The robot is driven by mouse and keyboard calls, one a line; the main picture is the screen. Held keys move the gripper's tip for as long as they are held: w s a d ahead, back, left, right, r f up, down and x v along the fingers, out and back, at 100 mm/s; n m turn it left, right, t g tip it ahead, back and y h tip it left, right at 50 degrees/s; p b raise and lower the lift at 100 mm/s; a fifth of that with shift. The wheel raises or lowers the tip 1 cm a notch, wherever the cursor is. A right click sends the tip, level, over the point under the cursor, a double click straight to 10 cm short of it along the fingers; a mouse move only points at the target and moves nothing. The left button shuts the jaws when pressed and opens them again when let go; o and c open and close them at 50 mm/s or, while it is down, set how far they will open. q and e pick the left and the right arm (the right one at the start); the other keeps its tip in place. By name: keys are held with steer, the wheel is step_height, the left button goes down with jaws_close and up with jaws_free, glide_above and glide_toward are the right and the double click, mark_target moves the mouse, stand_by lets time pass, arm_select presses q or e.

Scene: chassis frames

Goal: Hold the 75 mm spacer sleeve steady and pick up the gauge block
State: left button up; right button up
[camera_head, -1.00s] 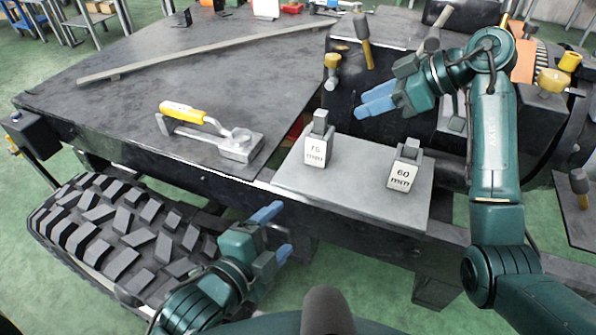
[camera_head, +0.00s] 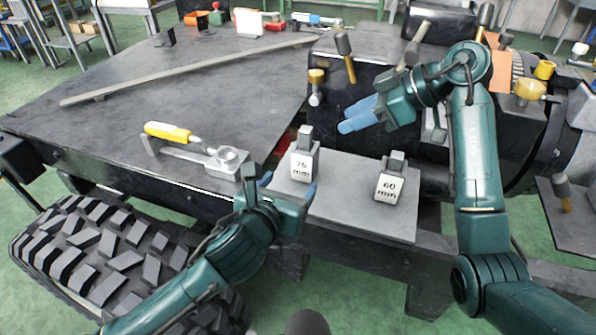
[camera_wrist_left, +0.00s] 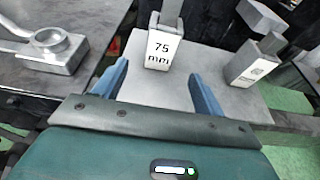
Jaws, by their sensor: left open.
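The 75 mm spacer sleeve (camera_head: 303,167) is a white-faced upright block labelled "75 mm", standing on a grey plate (camera_head: 345,215). A grey gauge block (camera_head: 305,137) sticks up from its top. The sleeve also shows in the left wrist view (camera_wrist_left: 161,49), just beyond the fingertips. My left gripper (camera_head: 288,186) is open in front of the sleeve, its blue fingers apart and nothing between them.
A similar sleeve labelled "60 mm" (camera_head: 390,187), with a grey block in its top, stands on the plate to the right. A yellow-handled clamp (camera_head: 195,148) lies to the left on the dark table. Dark machinery with knobs (camera_head: 345,57) rises behind the plate. A tyre (camera_head: 90,255) is below left.

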mark_target(301, 169)
arm_select(q)
steer(key=x, duration=1.1)
steer(key=shift+c, duration=0.5)
steer(key=c, duration=1)
steer(key=shift+c, duration=0.2)
